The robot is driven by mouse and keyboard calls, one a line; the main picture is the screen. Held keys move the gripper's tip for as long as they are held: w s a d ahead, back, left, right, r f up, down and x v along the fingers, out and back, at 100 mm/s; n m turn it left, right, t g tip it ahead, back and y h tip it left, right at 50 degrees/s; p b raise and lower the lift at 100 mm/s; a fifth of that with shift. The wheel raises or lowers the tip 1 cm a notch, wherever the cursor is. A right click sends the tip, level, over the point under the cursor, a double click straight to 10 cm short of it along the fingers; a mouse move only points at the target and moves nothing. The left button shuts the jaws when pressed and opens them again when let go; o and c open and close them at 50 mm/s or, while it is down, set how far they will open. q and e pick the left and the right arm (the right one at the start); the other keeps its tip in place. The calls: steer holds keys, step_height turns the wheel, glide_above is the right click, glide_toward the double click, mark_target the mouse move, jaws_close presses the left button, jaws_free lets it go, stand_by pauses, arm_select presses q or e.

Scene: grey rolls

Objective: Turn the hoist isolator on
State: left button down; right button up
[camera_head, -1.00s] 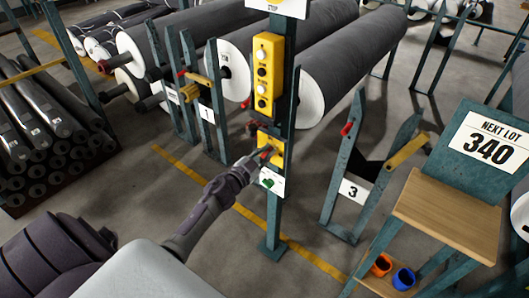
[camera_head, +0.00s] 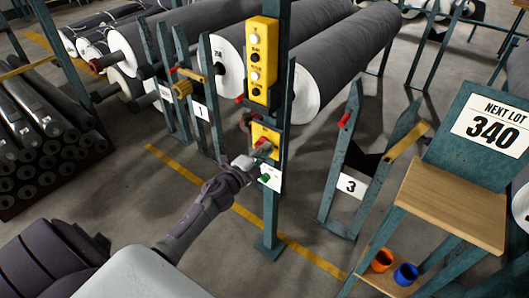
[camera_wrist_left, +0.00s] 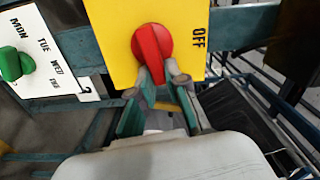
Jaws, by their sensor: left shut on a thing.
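The hoist isolator is a yellow plate (camera_head: 272,131) with a red rotary handle (camera_head: 265,144), mounted on a teal post. In the left wrist view the plate (camera_wrist_left: 115,25) carries the word OFF to the right of the handle (camera_wrist_left: 152,48). The handle's grip points down toward my gripper in that view. My left gripper (camera_head: 258,153) is at the front of the isolator. In the left wrist view its two fingers (camera_wrist_left: 158,80) lie on either side of the handle's grip and are shut on it. The fingers hide part of the handle. My right gripper is not in view.
A yellow button box (camera_head: 262,62) sits above the isolator on the post. A white day card (camera_head: 272,178) with a green knob is just below. Stand 3 (camera_head: 350,186) and a wooden-topped desk (camera_head: 455,205) stand to the right. Large grey rolls (camera_head: 345,60) lie behind.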

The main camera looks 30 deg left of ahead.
arm_select(q)
steer(key=shift+f+m+b, duration=0.25)
steer(key=shift+m+b, duration=0.15)
steer(key=shift+m, duration=0.5)
steer(key=c, duration=1.2)
jaws_free()
steer(key=shift+o, duration=0.2)
steer(key=s+a, duration=0.1)
steer(key=s, duration=1.1)
steer(key=shift+w, duration=0.1)
